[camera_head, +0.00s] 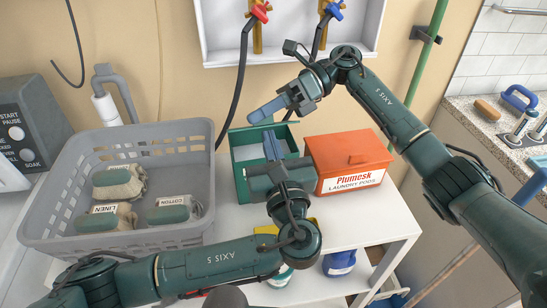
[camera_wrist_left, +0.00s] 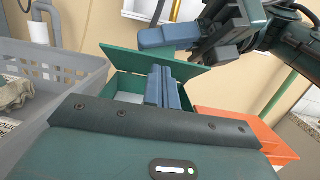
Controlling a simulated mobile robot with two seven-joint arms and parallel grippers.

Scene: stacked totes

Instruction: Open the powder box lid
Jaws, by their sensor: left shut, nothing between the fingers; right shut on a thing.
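The green powder box (camera_head: 240,184) stands on the white shelf top. Its green lid (camera_wrist_left: 122,57) is raised and tilted at the back, so the box mouth is open and a pale interior shows. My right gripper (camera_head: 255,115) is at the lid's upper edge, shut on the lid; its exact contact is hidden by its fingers. It also shows in the left wrist view (camera_wrist_left: 142,40). My left gripper (camera_head: 272,142) is shut and empty, its blue fingers over the open box in front of the lid. Its fingers also show in the left wrist view (camera_wrist_left: 162,72).
An orange laundry pods box (camera_head: 350,150) stands close on the right. A grey basket (camera_head: 150,143) with several cloth bundles is on the left. Valves and hoses (camera_head: 257,35) hang on the wall behind. A little shelf top (camera_head: 360,220) is clear in front.

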